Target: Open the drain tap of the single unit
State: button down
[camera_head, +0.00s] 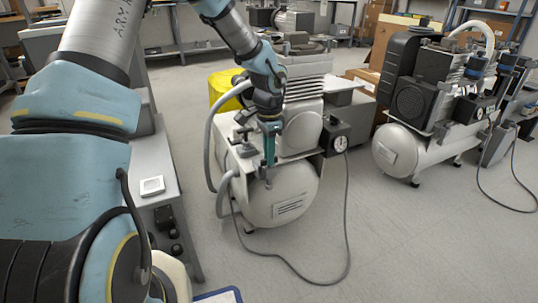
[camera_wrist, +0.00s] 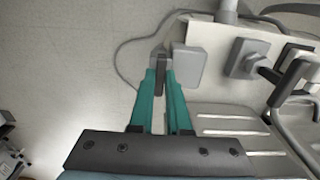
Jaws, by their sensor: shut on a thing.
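The nearer compressor (camera_head: 285,195), with a pale tank under a ribbed motor, stands on the floor in the middle of the head view. My gripper (camera_head: 268,160) points down at the front of this compressor, above the tank. In the wrist view my teal fingers (camera_wrist: 160,74) converge on a small dark grey lever-like part (camera_wrist: 159,62), and they are shut on it. It looks like the drain tap's handle, but its turn angle is hard to tell. A light grey block (camera_wrist: 187,66) sits right beside it. The fingers hide part of the tap in the head view.
A second compressor (camera_head: 430,110) stands at the right. A gauge box (camera_head: 338,139) juts from the nearer unit's right side. A grey hose (camera_head: 212,140) loops at its left, and a cable (camera_head: 345,235) lies on the floor. A grey cabinet (camera_head: 165,185) stands left. The front right floor is clear.

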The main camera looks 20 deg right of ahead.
jog(key=shift+r+n, duration=0.1)
jog(key=shift+n, duration=0.2)
jog(key=n+p, duration=0.3)
jog(key=shift+n, duration=0.4)
jog(key=n+p, duration=0.2)
jog(key=n, duration=0.2)
jog(key=shift+r+n+p, duration=0.1)
jog(key=shift+n+p, duration=0.2)
jog(key=n+p, duration=0.3)
jog(key=n, duration=0.2)
jog(key=shift+n+p, duration=1.35)
jog(key=shift+n, duration=0.55)
jog(key=c, duration=0.9)
grip_release()
jog(key=shift+f, duration=0.2)
